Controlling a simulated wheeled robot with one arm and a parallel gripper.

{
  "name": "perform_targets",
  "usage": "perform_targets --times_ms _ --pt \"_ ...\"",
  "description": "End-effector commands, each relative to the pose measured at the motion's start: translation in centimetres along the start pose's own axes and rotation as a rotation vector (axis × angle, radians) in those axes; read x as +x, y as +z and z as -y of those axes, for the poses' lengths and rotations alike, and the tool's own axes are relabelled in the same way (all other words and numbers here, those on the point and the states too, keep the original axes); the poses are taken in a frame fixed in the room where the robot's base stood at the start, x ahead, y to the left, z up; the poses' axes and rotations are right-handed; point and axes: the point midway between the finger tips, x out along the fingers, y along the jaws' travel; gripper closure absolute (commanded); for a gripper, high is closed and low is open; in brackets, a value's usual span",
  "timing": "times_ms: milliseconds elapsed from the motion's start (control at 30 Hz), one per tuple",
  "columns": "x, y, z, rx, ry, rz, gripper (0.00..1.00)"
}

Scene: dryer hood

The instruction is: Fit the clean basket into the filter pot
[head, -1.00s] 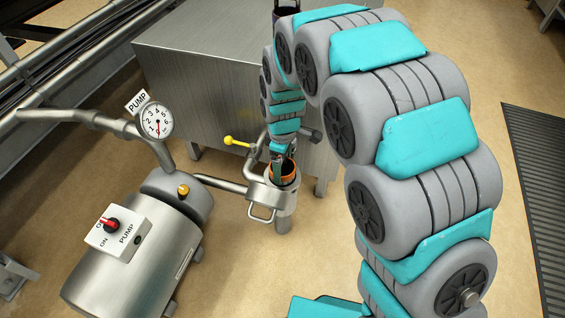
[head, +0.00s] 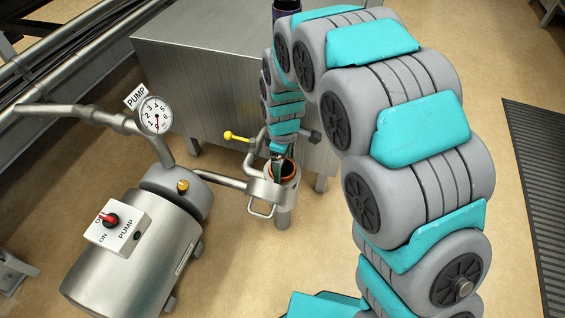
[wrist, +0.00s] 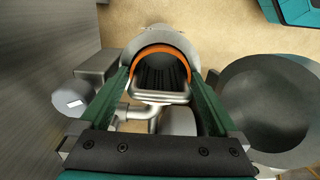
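The filter pot (head: 292,190) is an upright steel cylinder beside the pump. An orange ring (wrist: 160,50) lines its mouth, with a dark ribbed interior below; I cannot tell whether this is a basket or the pot's own lining. My gripper (wrist: 160,80) is over the pot, with its two green fingers apart and nothing visibly clamped between them.
The steel cabinet (head: 200,75) stands behind the pot. The pump (head: 135,255), its gauge (head: 155,115) and pipework lie left. A yellow-knobbed lever (head: 232,136) and a wire handle (head: 262,209) are close to the pot. A large dark round part (wrist: 270,105) is right of my fingers.

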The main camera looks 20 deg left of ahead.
Motion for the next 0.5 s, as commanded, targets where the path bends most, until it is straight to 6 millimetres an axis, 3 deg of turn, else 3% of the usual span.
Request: perform_targets --times_ms 300,500 --pt "-0.2 0.0 0.0 0.000 0.001 -0.001 0.00" --pt "-2.0 -0.1 -0.2 -0.001 0.006 -0.004 0.00"
